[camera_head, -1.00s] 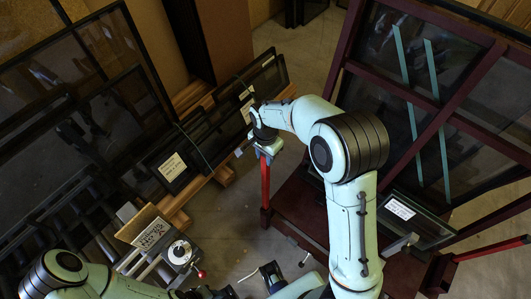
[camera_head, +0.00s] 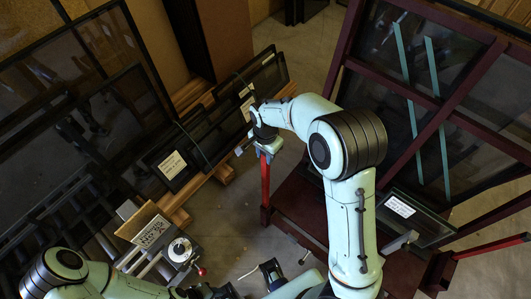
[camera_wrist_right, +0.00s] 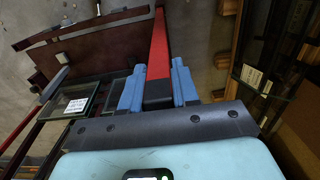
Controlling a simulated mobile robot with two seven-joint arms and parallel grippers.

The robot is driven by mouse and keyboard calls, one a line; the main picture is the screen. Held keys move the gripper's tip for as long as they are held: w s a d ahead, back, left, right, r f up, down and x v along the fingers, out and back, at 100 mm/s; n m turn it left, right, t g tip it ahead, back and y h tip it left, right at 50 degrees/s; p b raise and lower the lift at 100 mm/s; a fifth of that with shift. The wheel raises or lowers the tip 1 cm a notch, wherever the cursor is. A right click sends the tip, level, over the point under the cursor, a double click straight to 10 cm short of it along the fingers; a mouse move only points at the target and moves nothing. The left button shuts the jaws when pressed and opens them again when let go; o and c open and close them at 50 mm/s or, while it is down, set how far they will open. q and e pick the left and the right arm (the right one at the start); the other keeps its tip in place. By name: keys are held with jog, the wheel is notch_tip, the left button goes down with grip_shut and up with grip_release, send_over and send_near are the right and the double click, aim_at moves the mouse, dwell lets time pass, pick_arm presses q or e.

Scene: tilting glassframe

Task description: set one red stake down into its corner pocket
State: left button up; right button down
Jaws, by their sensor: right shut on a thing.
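A red stake (camera_head: 265,182) stands upright in the head view, with its lower end at the near-left corner of the dark red base (camera_head: 305,212). My right gripper (camera_head: 268,150) is shut on its upper end. In the right wrist view the stake (camera_wrist_right: 159,45) runs away between the two blue fingers (camera_wrist_right: 158,88), and its far end meets the edge of the dark red frame. I cannot tell whether the end is inside the pocket. A second red stake (camera_head: 491,247) is at the right side of the base.
A tilted dark red frame with glass panes (camera_head: 440,90) stands at the right. Dark framed panes (camera_head: 205,135) lean on wooden rails left of my gripper. A metal fixture with a sign (camera_head: 150,232) stands lower left. Bare floor lies between.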

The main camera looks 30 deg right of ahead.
aim_at(266, 165)
jog(key=shift+f+b, duration=2.35)
jog(key=shift+f, duration=1.45)
dwell(1.7)
jog(key=c, duration=0.8)
grip_release()
jog(key=shift+o, duration=0.2)
jog(key=shift+r+p, duration=2.5)
jog(key=shift+r, duration=0.55)
